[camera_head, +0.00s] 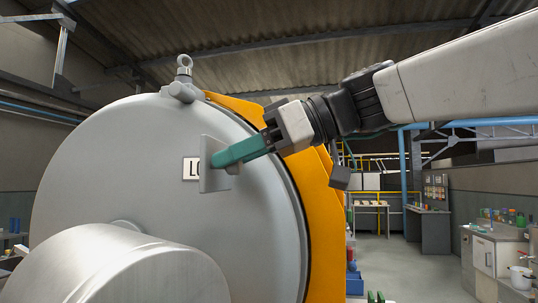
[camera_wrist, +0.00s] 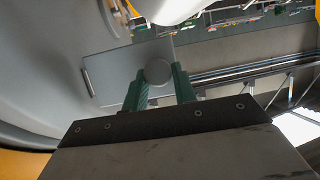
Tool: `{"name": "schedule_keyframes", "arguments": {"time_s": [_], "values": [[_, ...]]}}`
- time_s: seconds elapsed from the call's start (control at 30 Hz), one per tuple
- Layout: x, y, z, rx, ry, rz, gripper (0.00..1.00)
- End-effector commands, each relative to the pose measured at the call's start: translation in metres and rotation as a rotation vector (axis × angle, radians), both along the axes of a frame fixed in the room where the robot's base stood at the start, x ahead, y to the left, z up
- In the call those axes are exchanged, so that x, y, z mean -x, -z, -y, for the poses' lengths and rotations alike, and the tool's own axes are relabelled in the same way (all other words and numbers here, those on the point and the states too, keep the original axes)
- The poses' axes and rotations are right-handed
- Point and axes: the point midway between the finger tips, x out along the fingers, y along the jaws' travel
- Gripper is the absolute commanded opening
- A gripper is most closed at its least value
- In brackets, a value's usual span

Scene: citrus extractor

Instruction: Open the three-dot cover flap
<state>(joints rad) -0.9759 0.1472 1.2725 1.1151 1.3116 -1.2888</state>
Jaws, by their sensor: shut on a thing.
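A grey flat flap (camera_head: 213,180) shows on the face of a big round drum in the head view. In the wrist view the flap (camera_wrist: 108,78) is a grey plate with a round knob (camera_wrist: 158,72). My gripper (camera_wrist: 160,80) is shut on this knob, one finger on each side. A white label (camera_head: 190,168) reading "LO" lies beside the flap, its right part hidden behind it.
The grey drum (camera_head: 100,150) has an orange rim plate (camera_head: 325,220) at its right. A metal cylinder (camera_head: 130,270) juts out below the flap. A lifting eye (camera_head: 184,70) sits on top. Workbenches (camera_head: 495,255) stand far right, with open floor before them.

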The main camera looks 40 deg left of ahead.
Motion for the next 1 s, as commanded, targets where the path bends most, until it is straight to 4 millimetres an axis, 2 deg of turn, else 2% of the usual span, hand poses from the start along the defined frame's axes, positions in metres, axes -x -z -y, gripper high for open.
{"name": "schedule_keyframes", "arguments": {"time_s": [0.33, 0.37, 0.4, 0.43, 0.77, 1.0], "values": [[-0.001, 0.001, -0.002, 0.001, 0.001, 0.0, 0.0], [-0.002, 0.001, -0.002, 0.001, 0.002, 0.0, 0.33], [-0.002, 0.001, -0.002, 0.001, 0.001, 0.0, 0.44], [-0.001, 0.001, -0.002, 0.001, 0.001, 0.0, 0.49], [-0.003, -0.001, 0.002, 0.0, 0.002, 0.001, 0.49], [-0.024, -0.015, 0.029, -0.001, 0.006, 0.002, 0.49]]}}
